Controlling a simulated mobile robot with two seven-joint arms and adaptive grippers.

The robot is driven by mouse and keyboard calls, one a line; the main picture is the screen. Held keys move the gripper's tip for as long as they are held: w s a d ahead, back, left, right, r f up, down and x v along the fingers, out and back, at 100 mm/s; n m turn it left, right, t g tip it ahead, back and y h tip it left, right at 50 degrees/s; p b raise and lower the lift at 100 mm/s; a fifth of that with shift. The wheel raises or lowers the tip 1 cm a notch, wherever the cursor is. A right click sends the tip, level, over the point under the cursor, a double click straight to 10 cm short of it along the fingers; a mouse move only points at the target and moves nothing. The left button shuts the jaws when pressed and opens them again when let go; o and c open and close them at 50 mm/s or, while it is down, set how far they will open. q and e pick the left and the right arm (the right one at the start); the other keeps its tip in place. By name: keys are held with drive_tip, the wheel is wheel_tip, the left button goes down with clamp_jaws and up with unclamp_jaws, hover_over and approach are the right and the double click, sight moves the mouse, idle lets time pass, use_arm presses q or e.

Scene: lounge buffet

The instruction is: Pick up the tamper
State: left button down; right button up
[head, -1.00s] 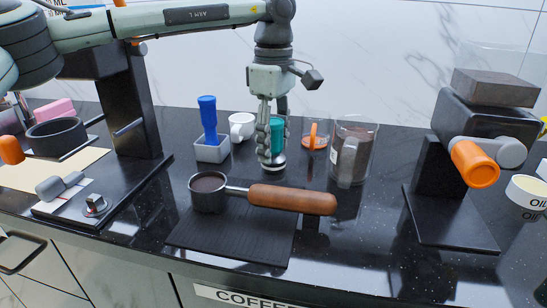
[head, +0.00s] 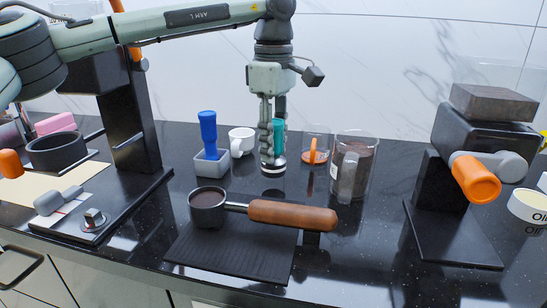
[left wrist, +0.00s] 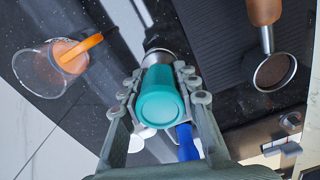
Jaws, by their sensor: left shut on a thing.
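The tamper has a teal handle (head: 279,134) and a round metal base (head: 273,169). My left gripper (head: 271,150) points straight down and is shut on the tamper's handle, with a finger on either side. The tamper is upright, at or just above the dark counter; I cannot tell whether its base touches it. In the left wrist view, the teal top of the tamper (left wrist: 160,105) sits between the fingers of my left gripper (left wrist: 162,82). The fingers hide part of the handle in the head view. My right gripper is not in view.
A portafilter (head: 292,213) with a wooden handle lies in front on a black mat (head: 227,254). A blue-handled tool (head: 208,130), a white cup (head: 241,141), an orange-handled glass (head: 316,146) and a glass jug (head: 354,165) stand close around the gripper. Machines stand left and right.

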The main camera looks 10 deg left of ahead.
use_arm(q)
drive_tip(key=s+a+r+b, duration=0.1)
drive_tip(key=s+a+r, duration=0.4)
drive_tip(key=a+r, duration=0.3)
drive_tip(key=shift+s+a+b, duration=0.3)
drive_tip(key=shift+s+a, duration=0.05)
drive_tip(key=shift+a, duration=0.75)
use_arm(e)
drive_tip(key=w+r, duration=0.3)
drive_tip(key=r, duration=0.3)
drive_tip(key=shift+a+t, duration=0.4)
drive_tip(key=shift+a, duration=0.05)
